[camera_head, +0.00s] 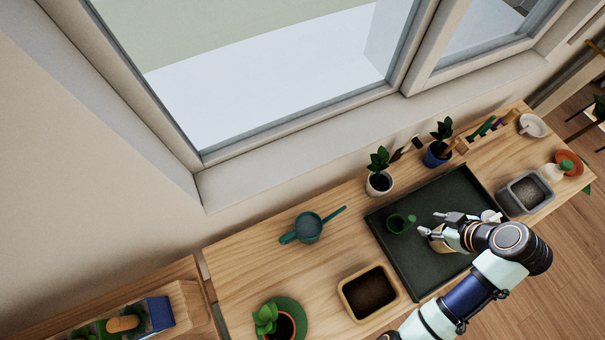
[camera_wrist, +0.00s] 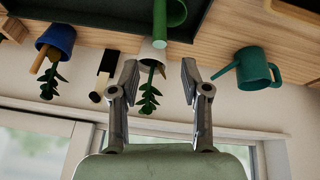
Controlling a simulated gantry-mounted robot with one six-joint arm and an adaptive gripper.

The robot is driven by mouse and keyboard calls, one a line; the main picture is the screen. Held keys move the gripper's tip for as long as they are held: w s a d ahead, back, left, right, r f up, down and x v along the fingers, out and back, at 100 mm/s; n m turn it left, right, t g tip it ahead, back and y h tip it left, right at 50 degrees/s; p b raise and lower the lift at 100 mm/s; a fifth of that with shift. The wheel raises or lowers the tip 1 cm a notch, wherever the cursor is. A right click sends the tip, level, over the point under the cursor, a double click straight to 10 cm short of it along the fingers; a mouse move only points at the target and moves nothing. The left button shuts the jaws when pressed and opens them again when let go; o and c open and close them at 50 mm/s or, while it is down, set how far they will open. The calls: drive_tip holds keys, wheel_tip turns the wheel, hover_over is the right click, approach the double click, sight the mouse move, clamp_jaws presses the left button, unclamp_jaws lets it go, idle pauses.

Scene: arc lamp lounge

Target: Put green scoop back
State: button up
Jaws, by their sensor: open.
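The green scoop (camera_head: 398,223) lies on the dark green tray (camera_head: 432,197), in its left half. In the wrist view part of the scoop (camera_wrist: 176,14) shows as a green cylinder at the top edge, with the rest cut off. My gripper (camera_head: 431,223) is over the tray, just right of the scoop, with its fingers pointing towards it. In the wrist view my gripper (camera_wrist: 159,72) is open, with nothing held between its fingers. A wooden rack (camera_head: 490,132) with green and purple-handled tools stands at the back right.
A teal watering can (camera_head: 308,228) stands left of the tray. A soil box (camera_head: 368,293) is at the front. Plants in a white pot (camera_head: 379,183) and a blue pot (camera_head: 438,155) stand behind the tray. A grey soil bin (camera_head: 525,192) is at the right.

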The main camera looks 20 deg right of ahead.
drive_tip(key=w+a+r+t+h, duration=0.1)
drive_tip(key=w+a+r, duration=0.1)
drive_tip(key=w+a, duration=0.35)
drive_tip(key=w+a+r+m+t, duration=0.1)
drive_tip(key=w+a+r, duration=0.2)
drive_tip(key=w+a, duration=0.25)
drive_tip(key=w+a+r+t+h, duration=0.1)
drive_tip(key=w+a+r, duration=0.1)
drive_tip(key=w+a, duration=0.3)
drive_tip(key=a+r+m+t, duration=0.1)
drive_tip(key=a+r, duration=0.3)
drive_tip(key=a, duration=0.3)
drive_tip(key=a+r+t+y, duration=0.1)
drive_tip(key=a+r+t, duration=0.1)
drive_tip(key=a+r, duration=0.2)
drive_tip(key=a+r+m+t, duration=0.1)
drive_tip(key=a+r, duration=0.3)
drive_tip(key=a, duration=0.7)
drive_tip(key=shift+w+m+t+y, duration=0.3)
drive_tip(key=shift+w+t+y, duration=0.1)
drive_tip(key=shift+w, duration=0.05)
wheel_tip(320, 180, up, 21)
drive_tip(key=p, duration=2.1)
drive_tip(key=shift+f, duration=0.1)
